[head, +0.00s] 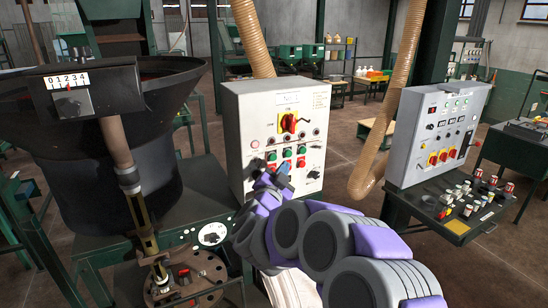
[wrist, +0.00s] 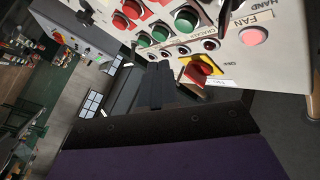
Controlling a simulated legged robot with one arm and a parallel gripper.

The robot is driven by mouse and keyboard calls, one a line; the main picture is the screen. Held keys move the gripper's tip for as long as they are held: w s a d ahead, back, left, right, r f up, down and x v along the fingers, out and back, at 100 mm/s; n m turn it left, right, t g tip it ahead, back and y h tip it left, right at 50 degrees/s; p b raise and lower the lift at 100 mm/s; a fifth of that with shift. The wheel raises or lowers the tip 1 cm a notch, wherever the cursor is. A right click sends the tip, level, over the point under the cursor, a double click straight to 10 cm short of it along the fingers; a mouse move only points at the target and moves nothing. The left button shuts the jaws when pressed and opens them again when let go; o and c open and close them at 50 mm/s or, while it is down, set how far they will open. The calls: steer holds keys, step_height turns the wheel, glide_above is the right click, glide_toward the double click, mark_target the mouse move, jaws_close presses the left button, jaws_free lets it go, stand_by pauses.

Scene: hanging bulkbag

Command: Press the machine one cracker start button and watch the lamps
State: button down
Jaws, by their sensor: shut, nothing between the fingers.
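The white control panel (head: 242,110) stands in the middle of the head view, with a row of green buttons (head: 286,153) above red ones (head: 301,162). In the wrist view the panel fills the top right, with green buttons (wrist: 160,31), red buttons (wrist: 132,8) and a label reading CRACKER (wrist: 186,49). A row of small round lamps (wrist: 209,45) looks dark. A pink lamp (wrist: 253,36) sits by a FAN label. My gripper (head: 283,170) is shut and empty in front of the panel's lower part. Its dark fingers (wrist: 158,70) point toward the panel; contact cannot be told.
A red and yellow rotary switch (wrist: 202,68) sits beside the lamps. A second grey panel (head: 426,135) stands to the right with a console of knobs (head: 455,222). A black hopper (head: 105,175) and a round geared fitting (head: 195,275) stand to the left.

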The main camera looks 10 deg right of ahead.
mark_target(273, 157)
steer(key=w, duration=0.1)
steer(key=w+a+p, duration=0.1)
steer(key=w, duration=0.1)
steer(key=shift+a, duration=0.2)
steer(key=shift+d, duration=0.2)
steer(key=shift+a, duration=0.2)
steer(key=shift+w+r, duration=0.1)
stand_by(1.4)
steer(key=shift+w, duration=0.2)
